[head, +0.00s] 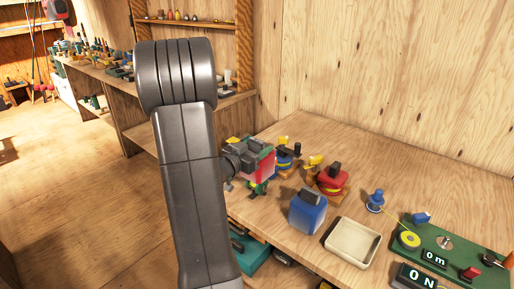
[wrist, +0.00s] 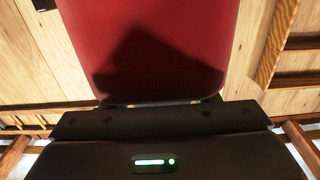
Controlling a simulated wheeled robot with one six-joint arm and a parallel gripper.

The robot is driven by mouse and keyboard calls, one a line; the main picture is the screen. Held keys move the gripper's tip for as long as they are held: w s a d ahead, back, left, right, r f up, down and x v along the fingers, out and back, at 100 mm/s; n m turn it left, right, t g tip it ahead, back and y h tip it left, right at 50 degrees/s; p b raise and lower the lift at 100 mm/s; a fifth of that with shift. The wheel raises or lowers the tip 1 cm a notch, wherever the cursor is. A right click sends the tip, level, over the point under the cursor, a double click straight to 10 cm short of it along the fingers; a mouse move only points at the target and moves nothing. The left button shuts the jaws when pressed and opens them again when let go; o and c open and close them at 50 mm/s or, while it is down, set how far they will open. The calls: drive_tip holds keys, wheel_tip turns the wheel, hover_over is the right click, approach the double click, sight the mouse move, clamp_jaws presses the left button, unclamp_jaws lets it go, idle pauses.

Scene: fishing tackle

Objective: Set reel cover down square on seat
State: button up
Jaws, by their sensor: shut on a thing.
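My gripper (head: 250,151) is shut on a red box-like reel cover (head: 264,169), at the left part of the workbench. The cover fills the top middle of the wrist view (wrist: 165,45), with a dark shadow across it. In the head view, part of a green reel (head: 259,188) shows just below the cover; whether they touch I cannot tell. My arm and gripper hide much of this spot, and I cannot make out a seat under the cover. A blue cover (head: 307,213) with a dark top grip stands on the bench to the right.
A blue reel (head: 286,161) and a red reel (head: 333,181) stand close on the right of the held cover. Nearer are a cream tray (head: 335,253) and a green board (head: 460,250) with a yellow round item (head: 408,240). The bench's back right is clear.

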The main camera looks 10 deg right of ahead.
drive_tip(key=shift+f+b, duration=3.65)
drive_tip(key=shift+f, duration=0.9)
drive_tip(key=o, duration=1.1)
drive_tip(key=shift+c, duration=0.2)
drive_tip(key=v, duration=1.4)
drive_tip(key=shift+w+d, duration=0.1)
drive_tip(key=x, duration=1.3)
drive_tip(key=shift+w+d, duration=0.1)
drive_tip(key=shift+d, duration=0.05)
drive_tip(key=shift+w+d, duration=0.15)
drive_tip(key=shift+d, duration=0.05)
drive_tip(key=shift+r, duration=0.15)
drive_tip(key=shift+r, duration=0.15)
